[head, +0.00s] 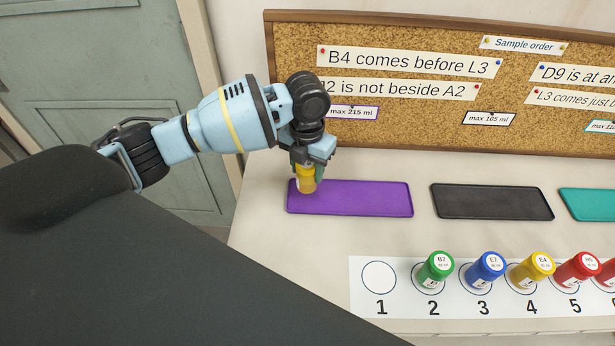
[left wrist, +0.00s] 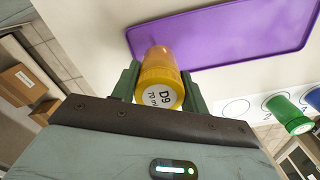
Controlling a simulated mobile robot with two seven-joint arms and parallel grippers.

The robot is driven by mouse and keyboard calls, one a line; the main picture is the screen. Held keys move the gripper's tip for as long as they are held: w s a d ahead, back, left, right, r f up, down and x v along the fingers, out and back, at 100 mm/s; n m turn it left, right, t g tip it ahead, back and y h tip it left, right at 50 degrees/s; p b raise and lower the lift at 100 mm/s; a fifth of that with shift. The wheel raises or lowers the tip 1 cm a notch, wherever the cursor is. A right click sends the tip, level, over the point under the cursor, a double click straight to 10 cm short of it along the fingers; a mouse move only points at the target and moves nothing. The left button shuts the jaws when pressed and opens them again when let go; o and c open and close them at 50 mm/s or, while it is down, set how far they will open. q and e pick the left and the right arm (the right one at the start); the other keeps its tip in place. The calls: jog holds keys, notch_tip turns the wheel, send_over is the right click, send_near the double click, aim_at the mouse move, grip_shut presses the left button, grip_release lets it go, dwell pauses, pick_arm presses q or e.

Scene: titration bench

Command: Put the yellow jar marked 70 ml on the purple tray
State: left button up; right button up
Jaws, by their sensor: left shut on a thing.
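My left gripper (head: 307,172) is shut on a yellow jar (head: 306,184). In the left wrist view the jar (left wrist: 159,78) sits between the two green fingers, and its lid label reads D9, 70 ml. In the head view the jar is at the left end of the purple tray (head: 365,199); I cannot tell whether it touches the tray. The tray also shows in the left wrist view (left wrist: 230,36), with nothing else on it. My right gripper is out of view.
A black tray (head: 492,202) and a teal tray (head: 590,204) lie to the right. In front, a numbered strip (head: 395,303) holds several jars, including green (head: 436,268) and blue (head: 485,268); spot 1 is empty. A cork board (head: 430,90) with notes stands behind.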

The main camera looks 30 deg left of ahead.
aim_at(307, 179)
pick_arm(q)
jog(key=shift+f, duration=1.7)
jog(key=shift+f, duration=0.15)
jog(key=o, duration=1)
notch_tip(307, 179, up, 12)
jog(key=shift+r+p, duration=0.15)
jog(key=shift+p, duration=0.2)
